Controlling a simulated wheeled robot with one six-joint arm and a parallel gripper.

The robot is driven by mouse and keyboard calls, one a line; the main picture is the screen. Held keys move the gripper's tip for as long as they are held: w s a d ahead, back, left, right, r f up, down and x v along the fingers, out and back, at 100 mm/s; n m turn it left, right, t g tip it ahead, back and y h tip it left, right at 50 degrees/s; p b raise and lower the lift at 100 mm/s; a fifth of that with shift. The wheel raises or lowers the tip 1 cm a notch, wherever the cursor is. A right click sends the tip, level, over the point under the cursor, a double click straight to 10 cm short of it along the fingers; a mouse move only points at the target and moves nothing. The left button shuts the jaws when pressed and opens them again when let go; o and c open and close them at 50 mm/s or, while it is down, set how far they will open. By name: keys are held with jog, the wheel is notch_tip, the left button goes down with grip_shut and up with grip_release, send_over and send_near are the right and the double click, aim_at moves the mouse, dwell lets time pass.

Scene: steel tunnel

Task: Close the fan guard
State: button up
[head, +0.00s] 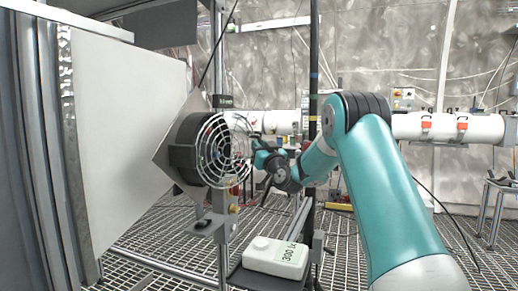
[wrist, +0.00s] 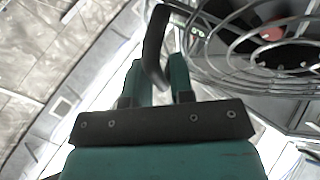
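The black fan (head: 186,150) is mounted on a pale square plate at left centre in the head view. Its round wire guard (head: 222,150) is in front of it, shifted to the right of the housing; the gap is hard to judge. The guard's rings also fill the upper right of the wrist view (wrist: 235,65). My gripper (head: 260,148) is beside the guard's right edge. In the wrist view my gripper (wrist: 161,78) has its two teal fingers apart, with a curved dark piece (wrist: 155,42) at the gap between them. I cannot tell whether the fingers touch it.
A dark vertical post (head: 314,70) rises behind my gripper. A large pale panel (head: 125,150) stands at left. A white pipe (head: 470,128) crosses the back. Open grating floor lies at lower right.

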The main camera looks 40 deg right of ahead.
jog(key=shift+s+f, duration=0.1)
jog(key=b+v, duration=0.4)
jog(key=v, duration=0.3)
jog(key=shift+s, duration=0.2)
jog(key=shift+c, duration=0.2)
